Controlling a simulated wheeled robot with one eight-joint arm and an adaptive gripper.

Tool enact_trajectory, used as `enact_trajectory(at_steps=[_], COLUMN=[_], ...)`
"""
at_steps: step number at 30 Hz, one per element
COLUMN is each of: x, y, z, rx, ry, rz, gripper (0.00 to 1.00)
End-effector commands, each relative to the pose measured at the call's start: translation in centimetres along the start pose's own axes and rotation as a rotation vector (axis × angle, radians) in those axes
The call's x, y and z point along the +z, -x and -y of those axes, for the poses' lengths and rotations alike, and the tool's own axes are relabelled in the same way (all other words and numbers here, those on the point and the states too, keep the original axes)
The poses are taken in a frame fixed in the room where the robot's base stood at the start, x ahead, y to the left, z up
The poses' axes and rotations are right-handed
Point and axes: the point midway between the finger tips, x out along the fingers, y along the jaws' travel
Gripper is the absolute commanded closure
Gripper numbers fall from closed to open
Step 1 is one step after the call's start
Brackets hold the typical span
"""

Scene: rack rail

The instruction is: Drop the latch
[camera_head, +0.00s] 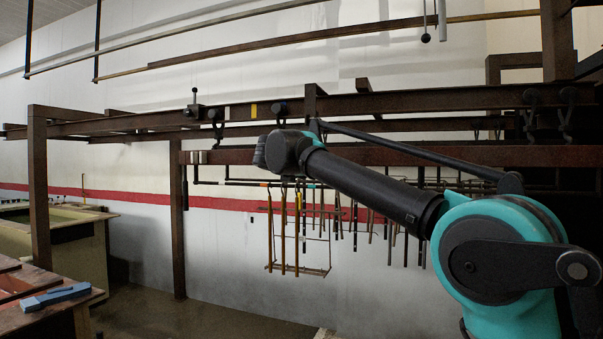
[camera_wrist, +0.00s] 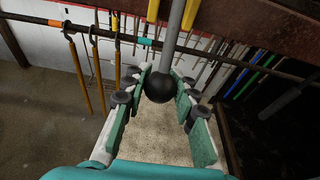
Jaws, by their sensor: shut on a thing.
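In the wrist view, my gripper (camera_wrist: 160,78) has its teal-padded fingers on both sides of a black ball knob (camera_wrist: 159,88). The knob sits at the lower end of a grey rod (camera_wrist: 174,38) that runs up out of the picture. The fingers are shut on the knob. In the head view my forearm reaches left to the rail (camera_head: 420,101), and the fingers and the held knob cannot be made out there. A dark fitting with an upright knob (camera_head: 195,109) sits on the rail, left of my wrist. Which part is the latch cannot be told for sure.
A hanging rack with yellow bars (camera_head: 297,235) is below my forearm. Several dark hooks (camera_head: 567,115) hang at the right. Another black ball (camera_head: 425,38) hangs at the top. A workbench with a blue tool (camera_head: 55,298) stands at lower left. The floor (camera_head: 150,315) between is clear.

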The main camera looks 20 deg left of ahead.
Motion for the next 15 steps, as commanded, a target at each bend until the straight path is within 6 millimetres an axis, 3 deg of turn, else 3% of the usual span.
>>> enact_trajectory(at_steps=[15], x=[-0.3], y=[-3.1], z=[0.0], rx=[-0.001], ry=[-0.001], rz=[0.000], gripper=[0.90])
